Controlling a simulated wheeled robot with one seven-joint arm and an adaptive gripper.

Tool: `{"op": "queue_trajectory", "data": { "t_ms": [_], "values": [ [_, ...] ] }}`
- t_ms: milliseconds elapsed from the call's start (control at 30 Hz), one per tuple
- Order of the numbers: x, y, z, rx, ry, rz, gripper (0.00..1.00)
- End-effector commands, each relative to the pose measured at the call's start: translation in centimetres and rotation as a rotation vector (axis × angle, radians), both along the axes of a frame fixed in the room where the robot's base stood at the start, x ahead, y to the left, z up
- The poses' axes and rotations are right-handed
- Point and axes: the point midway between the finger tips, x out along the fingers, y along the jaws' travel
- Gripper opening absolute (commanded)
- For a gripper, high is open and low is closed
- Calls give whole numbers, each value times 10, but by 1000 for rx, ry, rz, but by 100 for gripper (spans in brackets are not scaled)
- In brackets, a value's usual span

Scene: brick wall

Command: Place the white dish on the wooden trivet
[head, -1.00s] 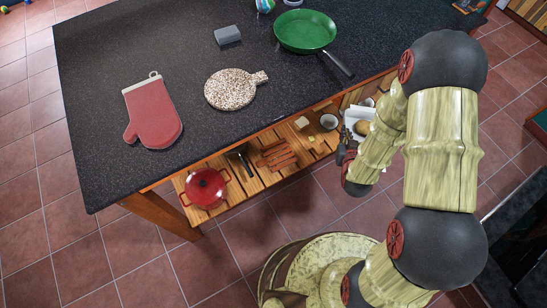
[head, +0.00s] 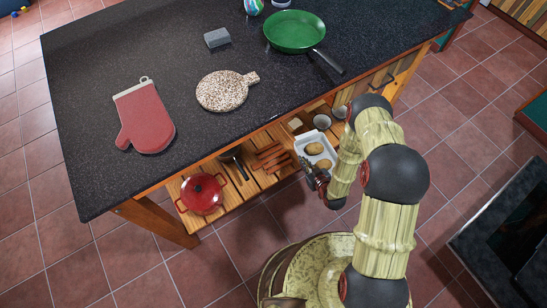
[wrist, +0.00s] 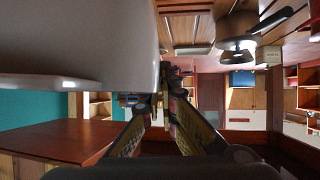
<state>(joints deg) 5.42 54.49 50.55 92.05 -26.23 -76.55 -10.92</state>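The white dish (head: 302,141), holding brown potato-like items (head: 314,149), is at the front edge of the lower shelf in the head view. My gripper (head: 313,174) is at the dish's near left edge. In the wrist view the dish (wrist: 75,45) fills the upper left, and my fingers (wrist: 162,98) converge at its edge, shut on it. The exact contact is partly hidden. The wooden trivet (head: 270,158), reddish-brown and slatted, lies on the shelf to the left of the dish with nothing on it.
A red pot (head: 201,193) and a dark utensil (head: 234,163) are left of the trivet. The dark countertop (head: 170,65) overhangs the shelf, bearing a green pan (head: 294,31), a speckled board (head: 222,91) and a red mitt (head: 145,120).

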Motion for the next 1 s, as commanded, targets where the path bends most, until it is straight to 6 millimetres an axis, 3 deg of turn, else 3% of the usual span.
{"op": "queue_trajectory", "data": {
  "t_ms": [100,200,400,667,1000],
  "values": [
    [4,22,-33,-1,-15,140,0],
    [6,40,-49,-10,-24,261,0],
    [11,60,-59,-30,-35,428,0],
    [18,79,-65,-43,-43,497,0],
    [52,133,-94,-43,-44,496,0]
  ]
}}
